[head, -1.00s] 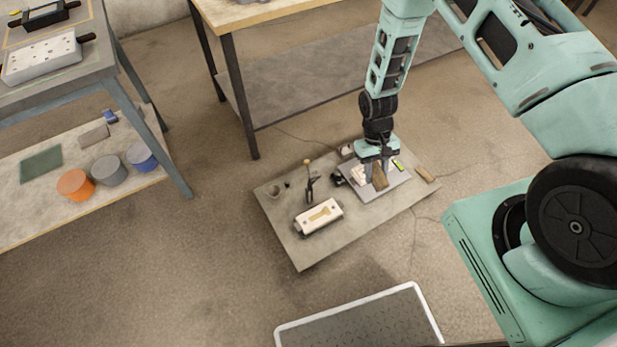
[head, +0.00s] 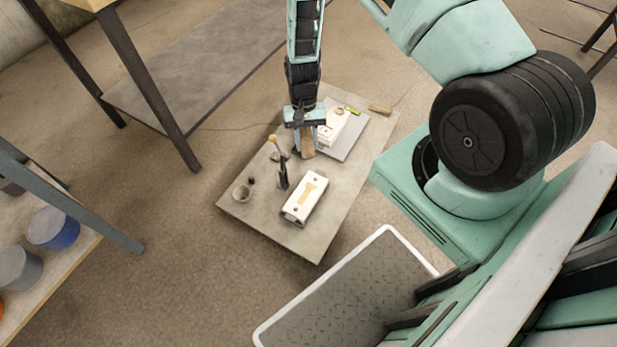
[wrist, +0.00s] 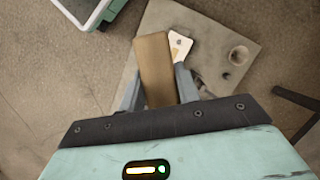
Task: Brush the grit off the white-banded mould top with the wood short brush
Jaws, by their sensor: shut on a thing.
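My gripper (head: 307,124) is shut on the wood short brush (head: 308,148), which hangs below it above the low grey slab. In the wrist view the brush's flat wooden body (wrist: 154,70) stands between my fingers (wrist: 158,92). A pale mould (head: 306,197) with dark ends lies on the slab, nearer the camera than the brush and apart from it. A tan patch (head: 311,187), apparently grit, lies along its top. In the wrist view the mould (wrist: 183,41) is partly hidden behind the brush. I cannot make out a white band.
A wooden block (head: 380,109) lies behind. A white-rimmed plate (head: 330,305) is in front.

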